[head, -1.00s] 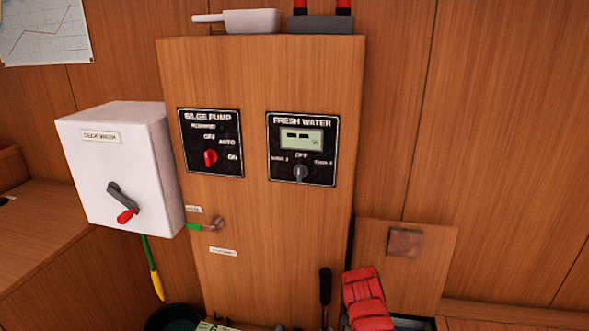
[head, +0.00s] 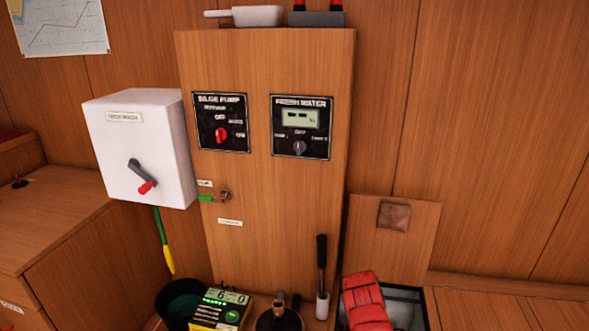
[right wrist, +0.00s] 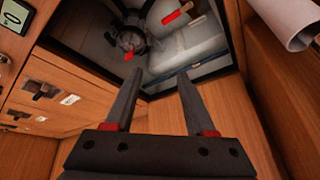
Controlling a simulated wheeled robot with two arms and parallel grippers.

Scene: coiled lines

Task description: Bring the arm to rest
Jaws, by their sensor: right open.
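My right gripper (right wrist: 163,72) shows in the right wrist view, with two dark fingers spread apart and nothing between them. It points toward an open hatch in the wooden floor, where white and grey fittings (right wrist: 185,40) with red handles lie below. Whether the fingertips are above the rim or below it I cannot tell. I cannot make out the right gripper in the head view. My left gripper is in neither current view.
A wooden panel (head: 270,190) holds bilge pump (head: 221,122) and fresh water (head: 301,127) switches. Left of it hangs a white box (head: 135,150) with a red-tipped lever. Below stand a dark bucket (head: 178,302), a yellow device (head: 220,310) and a black-handled lever (head: 322,265). A hatch lid (head: 393,245) stands upright.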

